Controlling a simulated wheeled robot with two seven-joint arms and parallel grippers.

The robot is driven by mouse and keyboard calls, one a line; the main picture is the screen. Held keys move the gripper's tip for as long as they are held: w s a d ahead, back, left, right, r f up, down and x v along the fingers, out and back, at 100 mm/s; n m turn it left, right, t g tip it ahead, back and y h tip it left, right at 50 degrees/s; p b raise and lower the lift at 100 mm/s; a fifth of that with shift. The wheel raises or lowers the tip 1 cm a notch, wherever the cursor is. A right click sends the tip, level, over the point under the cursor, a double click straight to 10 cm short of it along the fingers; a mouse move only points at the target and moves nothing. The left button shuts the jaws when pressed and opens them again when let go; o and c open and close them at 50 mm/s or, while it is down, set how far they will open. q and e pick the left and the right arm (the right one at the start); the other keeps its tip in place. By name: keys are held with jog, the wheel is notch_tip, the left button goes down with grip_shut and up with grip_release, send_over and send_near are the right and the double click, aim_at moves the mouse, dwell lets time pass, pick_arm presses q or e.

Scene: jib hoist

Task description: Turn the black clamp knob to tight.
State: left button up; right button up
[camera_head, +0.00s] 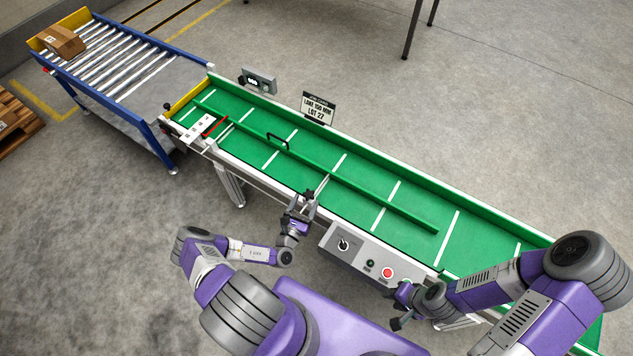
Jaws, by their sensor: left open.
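A small black clamp knob (309,194) sits at the near edge of the green conveyor, by the end of a thin rod that reaches to the green guide rail (370,193). My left gripper (303,204) is open right at this knob, its fingers pointing toward the belt. At this size I cannot tell whether the fingers touch the knob or how tight it is. My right gripper (398,309) is low beside the control box, near the conveyor's near side. Its fingers are small and dark, and I cannot tell their opening.
The control box (375,257) with a dial and a red button hangs on the near side between my grippers. Another black knob (166,106) is at the far left end. A lane sign (318,107) stands behind. A roller table (110,65) holds a carton (63,41).

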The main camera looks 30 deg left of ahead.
aim_at(311, 191)
pick_arm(q)
jog(key=w, duration=0.1)
jog(key=w+b, duration=0.1)
jog(key=w, duration=0.2)
jog(key=shift+w+a, duration=0.25)
jog(key=shift+w, duration=0.1)
jog(key=shift+w+r+b, duration=0.1)
jog(key=shift+w+b, duration=0.2)
jog(key=shift+w, duration=0.4)
jog(key=c, duration=1)
